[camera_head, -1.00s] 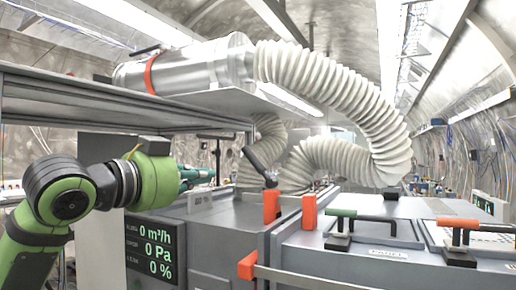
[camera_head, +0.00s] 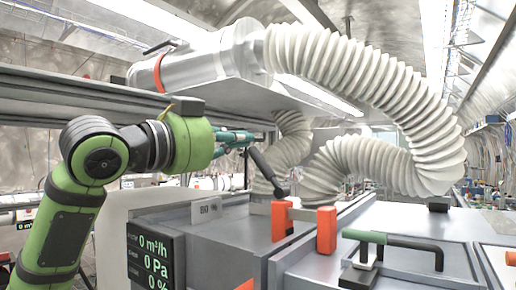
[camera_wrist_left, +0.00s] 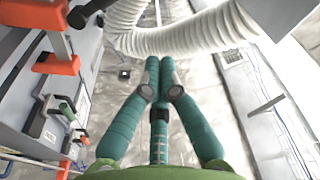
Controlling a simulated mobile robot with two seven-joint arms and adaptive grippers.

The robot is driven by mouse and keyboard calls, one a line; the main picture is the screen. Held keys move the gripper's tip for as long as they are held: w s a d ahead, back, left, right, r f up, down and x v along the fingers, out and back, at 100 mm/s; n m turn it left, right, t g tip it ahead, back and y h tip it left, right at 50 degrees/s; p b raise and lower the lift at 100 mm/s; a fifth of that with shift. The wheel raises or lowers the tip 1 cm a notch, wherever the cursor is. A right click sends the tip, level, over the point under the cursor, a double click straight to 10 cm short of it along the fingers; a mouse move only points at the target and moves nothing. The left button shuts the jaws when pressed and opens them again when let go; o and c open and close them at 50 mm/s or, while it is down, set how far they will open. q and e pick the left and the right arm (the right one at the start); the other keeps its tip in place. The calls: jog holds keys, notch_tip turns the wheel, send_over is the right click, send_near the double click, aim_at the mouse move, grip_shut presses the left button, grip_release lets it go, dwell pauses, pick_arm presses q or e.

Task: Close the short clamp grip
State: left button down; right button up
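A clamp with orange blocks (camera_head: 326,230) sits on the grey steel box; a second orange block (camera_head: 282,220) stands left of it. A black lever-like grip (camera_head: 264,168) rises at a tilt beside that block, its lower end near the block's top. My left gripper (camera_head: 240,138) has teal fingers and is just above and left of the black grip; contact cannot be told. In the left wrist view its fingers (camera_wrist_left: 160,62) converge with tips together and nothing between them. Orange clamp parts (camera_wrist_left: 57,64) and a black grip end (camera_wrist_left: 84,14) show at the upper left there. My right gripper is not visible.
A green-and-black handle (camera_head: 378,238) stands on the box lid at the right. A white corrugated hose (camera_head: 370,85) arches from a silver duct (camera_head: 205,62) above. A digital panel (camera_head: 152,255) is on the box front. A grey shelf (camera_head: 60,85) runs behind my left arm.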

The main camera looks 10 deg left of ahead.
pick_arm(q)
jog(key=r+p, duration=0.1)
jog(key=p, duration=0.4)
send_over(261, 163)
jog(key=s+d, duration=0.2)
jog(key=d, duration=0.1)
jog(key=a+f, duration=0.2)
jog(key=shift+w+a+f, duration=0.15)
jog(key=shift+w+f, duration=0.2)
jog(key=shift+w, duration=0.05)
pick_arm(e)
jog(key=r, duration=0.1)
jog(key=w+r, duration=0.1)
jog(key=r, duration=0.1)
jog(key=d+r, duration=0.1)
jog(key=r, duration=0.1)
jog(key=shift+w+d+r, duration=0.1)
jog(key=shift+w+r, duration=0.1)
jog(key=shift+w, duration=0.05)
pick_arm(q)
jog(key=shift+a, duration=0.15)
jog(key=shift+w+a+f+n, duration=0.1)
jog(key=shift+a+f+n, duration=0.1)
jog(key=shift+n, duration=0.2)
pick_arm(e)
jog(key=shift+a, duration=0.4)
